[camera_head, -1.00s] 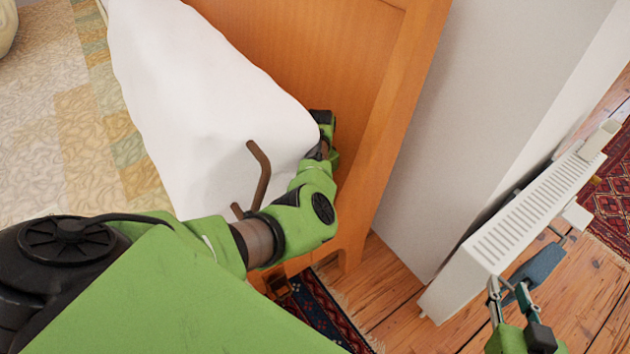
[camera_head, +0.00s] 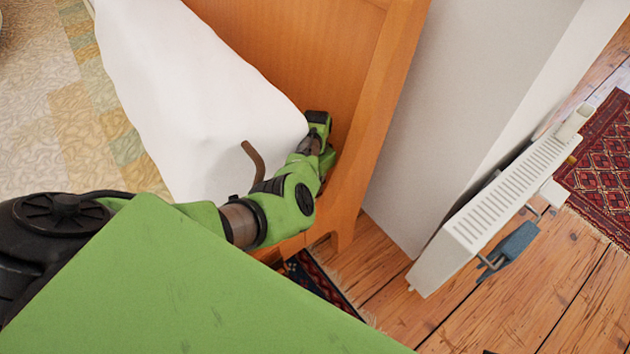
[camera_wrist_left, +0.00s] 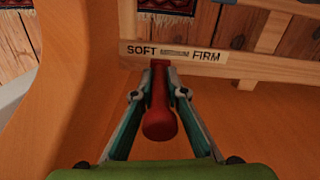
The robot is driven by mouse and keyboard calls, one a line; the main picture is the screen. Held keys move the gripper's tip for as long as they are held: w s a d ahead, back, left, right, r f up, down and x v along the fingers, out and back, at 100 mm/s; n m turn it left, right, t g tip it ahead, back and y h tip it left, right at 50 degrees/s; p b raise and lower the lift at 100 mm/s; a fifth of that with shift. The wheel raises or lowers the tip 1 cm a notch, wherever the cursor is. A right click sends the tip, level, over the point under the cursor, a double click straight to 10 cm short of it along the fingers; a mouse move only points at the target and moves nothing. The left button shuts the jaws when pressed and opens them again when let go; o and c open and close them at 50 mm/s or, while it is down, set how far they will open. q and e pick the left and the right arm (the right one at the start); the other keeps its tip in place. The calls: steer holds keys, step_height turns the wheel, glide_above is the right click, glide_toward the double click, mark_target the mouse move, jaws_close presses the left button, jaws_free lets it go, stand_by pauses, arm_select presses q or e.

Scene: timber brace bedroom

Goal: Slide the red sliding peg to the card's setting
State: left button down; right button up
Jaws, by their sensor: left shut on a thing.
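The red sliding peg (camera_wrist_left: 160,115) shows in the left wrist view, pointing toward the camera. My left gripper (camera_wrist_left: 158,95) is shut on it, a finger on each side. The peg meets a wooden rail (camera_wrist_left: 240,70) just below a label (camera_wrist_left: 174,53) reading SOFT at left and FIRM at right. It stands between the two words, nearer SOFT. In the head view my left arm reaches to the wooden bed end (camera_head: 360,130); its fingers and the peg are hidden there. I see no card in these frames. My right gripper is out of view.
A white sheet-covered mattress (camera_head: 190,90) lies beside my left arm, with a brown bent rod (camera_head: 254,160) before it. A white radiator (camera_head: 500,205) stands at right with a blue-grey piece (camera_head: 510,248) hanging by it. Floorboards (camera_head: 480,310) are open at lower right.

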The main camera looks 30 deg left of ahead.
arm_select(q)
steer(key=shift+w+d+r, duration=0.1)
steer(key=shift+w+r, duration=0.05)
steer(key=shift+w, duration=0.1)
steer(key=c, duration=2)
jaws_free()
steer(key=shift+s, duration=0.15)
step_height(320, 180, up, 12)
steer(key=shift+f, duration=0.1)
